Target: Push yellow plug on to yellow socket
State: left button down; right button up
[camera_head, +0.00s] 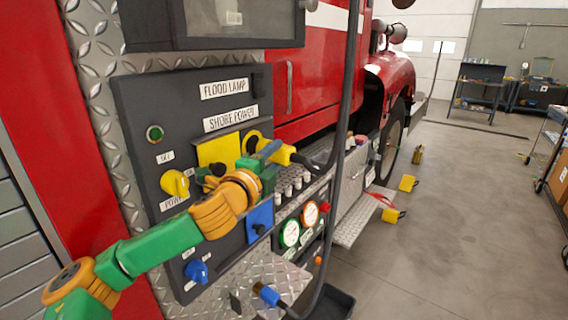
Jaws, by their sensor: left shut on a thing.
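My left gripper (270,155), on a green and orange arm from the lower left, is shut on the yellow plug (284,156). A dark cable runs from the plug to the right. The yellow socket (218,149) shows as a square yellow plate under the SHORE POWER label on the dark panel (136,118). A round yellow piece with a dark middle (252,137) is beside its right edge. The gripper hides the socket's lower right part. The plug appears in front and to the right of the plate; I cannot tell whether they touch. My right gripper is out of view.
A yellow knob (175,183), a blue knob (196,271) and a blue socket (260,221) are on the panel. A blue plug (267,294) is below. A thick black hose (345,110) hangs at right.

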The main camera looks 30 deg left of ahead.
pick_arm(q)
jog(key=shift+a, duration=0.85)
jog(key=shift+r, duration=0.1)
dwell(1.5)
jog(key=shift+a, duration=0.45)
jog(key=shift+r, duration=0.25)
dwell(0.8)
jog(key=shift+c, duration=1.4)
grip_release()
